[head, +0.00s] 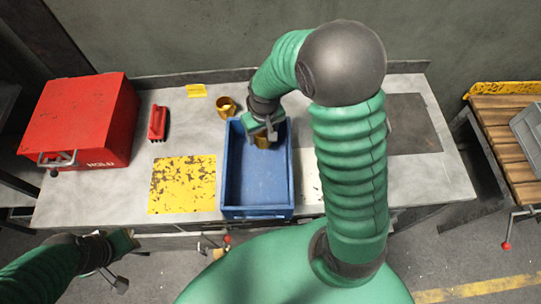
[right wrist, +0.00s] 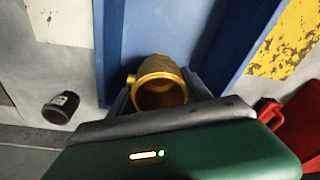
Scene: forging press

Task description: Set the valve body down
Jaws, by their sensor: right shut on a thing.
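My right gripper (head: 265,130) is shut on a brass-coloured valve body (head: 263,143) at the far end of the blue bin (head: 229,185). In the right wrist view the valve body (right wrist: 160,72) sits between the two fingers, its round opening facing the camera, with the blue bin (right wrist: 226,40) beyond. I cannot tell whether it touches the bin floor. A second brass-coloured part (head: 227,106) stands on the bench just left of the bin's far end. My left gripper (head: 132,240) is low at the left, by the bench's front edge; its fingers are unclear.
A black cylinder (right wrist: 61,107) lies outside the bin in the right wrist view. My right arm hides part of the bench.

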